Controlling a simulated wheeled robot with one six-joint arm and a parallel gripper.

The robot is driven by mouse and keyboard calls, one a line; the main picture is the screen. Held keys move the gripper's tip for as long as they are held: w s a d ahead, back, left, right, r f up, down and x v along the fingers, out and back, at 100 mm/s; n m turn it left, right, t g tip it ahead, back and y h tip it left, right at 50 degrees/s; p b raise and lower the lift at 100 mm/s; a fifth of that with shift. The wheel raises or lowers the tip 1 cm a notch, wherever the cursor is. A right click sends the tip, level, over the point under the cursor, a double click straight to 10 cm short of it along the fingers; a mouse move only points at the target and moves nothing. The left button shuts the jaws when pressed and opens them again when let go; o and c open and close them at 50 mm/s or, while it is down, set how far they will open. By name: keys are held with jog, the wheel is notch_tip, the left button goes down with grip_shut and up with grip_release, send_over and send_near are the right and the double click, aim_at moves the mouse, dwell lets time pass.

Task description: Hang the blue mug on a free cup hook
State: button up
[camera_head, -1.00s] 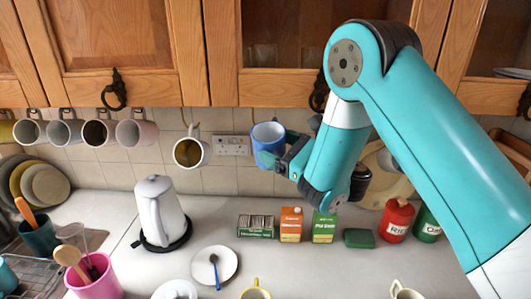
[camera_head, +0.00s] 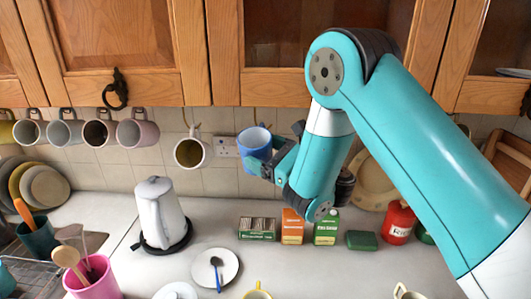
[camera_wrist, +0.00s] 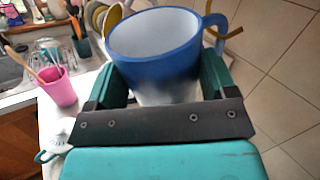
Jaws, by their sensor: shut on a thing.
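The blue mug (camera_head: 254,142) is held upright in my gripper (camera_head: 264,163), below the cabinet's bottom edge and right of the hanging cream mug. In the wrist view, the mug (camera_wrist: 155,62) sits between the two fingers of my gripper (camera_wrist: 163,88), with its pale inside facing up. Its handle (camera_wrist: 214,22) points right there. A thin brass-coloured piece (camera_wrist: 232,33), which looks like a cup hook, shows beside the handle; I cannot tell whether they touch. In the head view, a thin hook (camera_head: 262,116) shows above the blue mug.
A cream mug (camera_head: 193,154) hangs to the left, and several more mugs (camera_head: 138,132) hang farther left. A white kettle (camera_head: 160,212), boxes (camera_head: 292,226) and a red canister (camera_head: 398,222) stand on the counter below. A socket (camera_head: 227,146) is on the tiled wall.

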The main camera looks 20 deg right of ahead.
dwell(0.4)
jog(key=o, duration=1)
jog(key=shift+o, duration=0.2)
jog(key=shift+s+d+f, duration=0.1)
